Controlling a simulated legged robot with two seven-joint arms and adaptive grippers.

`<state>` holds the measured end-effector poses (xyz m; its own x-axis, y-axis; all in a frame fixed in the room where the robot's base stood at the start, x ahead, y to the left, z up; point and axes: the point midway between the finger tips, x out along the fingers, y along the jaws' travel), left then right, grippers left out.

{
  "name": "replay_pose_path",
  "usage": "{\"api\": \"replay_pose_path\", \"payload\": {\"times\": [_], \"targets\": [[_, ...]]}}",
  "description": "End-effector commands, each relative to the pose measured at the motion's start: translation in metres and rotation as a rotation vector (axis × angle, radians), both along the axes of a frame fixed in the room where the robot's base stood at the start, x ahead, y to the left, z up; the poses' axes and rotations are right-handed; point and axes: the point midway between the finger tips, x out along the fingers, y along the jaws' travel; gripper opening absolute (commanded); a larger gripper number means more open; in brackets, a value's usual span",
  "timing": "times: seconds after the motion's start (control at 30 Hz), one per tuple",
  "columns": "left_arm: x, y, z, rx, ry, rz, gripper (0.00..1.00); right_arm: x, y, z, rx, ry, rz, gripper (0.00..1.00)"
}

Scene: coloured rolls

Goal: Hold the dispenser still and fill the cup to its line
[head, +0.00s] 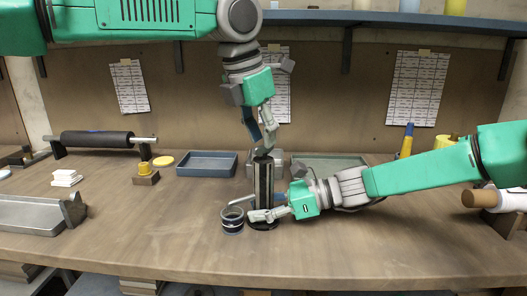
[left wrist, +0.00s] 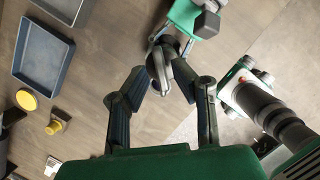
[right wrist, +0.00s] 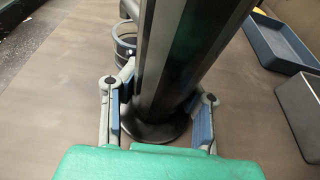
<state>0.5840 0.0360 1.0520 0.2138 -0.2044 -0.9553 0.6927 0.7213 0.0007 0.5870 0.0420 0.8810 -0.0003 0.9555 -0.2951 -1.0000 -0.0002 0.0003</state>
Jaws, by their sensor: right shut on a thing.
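The dispenser (head: 264,185) is a tall dark column on a round black base, upright on the bench. My right gripper (head: 272,215) is shut on it low down, with one finger on each side in the right wrist view (right wrist: 160,105). The cup (head: 232,222), dark with pale bands, stands just left of the dispenser; it shows partly behind the column in the right wrist view (right wrist: 124,45). My left gripper (head: 264,145) points down at the dispenser's top, its fingers spread around the dark head (left wrist: 160,65). The cup's line and fill level cannot be made out.
A yellow-topped block (head: 145,174), a black roller (head: 97,139) and a metal tray (head: 30,224) are at left. The front bench is clear.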

Motion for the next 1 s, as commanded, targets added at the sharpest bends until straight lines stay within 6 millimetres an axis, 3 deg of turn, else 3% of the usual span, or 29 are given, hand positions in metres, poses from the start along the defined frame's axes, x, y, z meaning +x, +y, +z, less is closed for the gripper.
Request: {"api": "replay_pose_path", "payload": {"times": [0.53,1.0], "targets": [[0.0,0.0,0.041,-0.001,0.001,0.0,0.22,-0.001,-0.001,-0.003,-0.004,0.003,0.001,0.0],[0.0,0.0,0.043,0.0,0.001,0.0,0.22,-0.001,-0.001,-0.003,-0.004,0.002,0.0,0.0]]}}
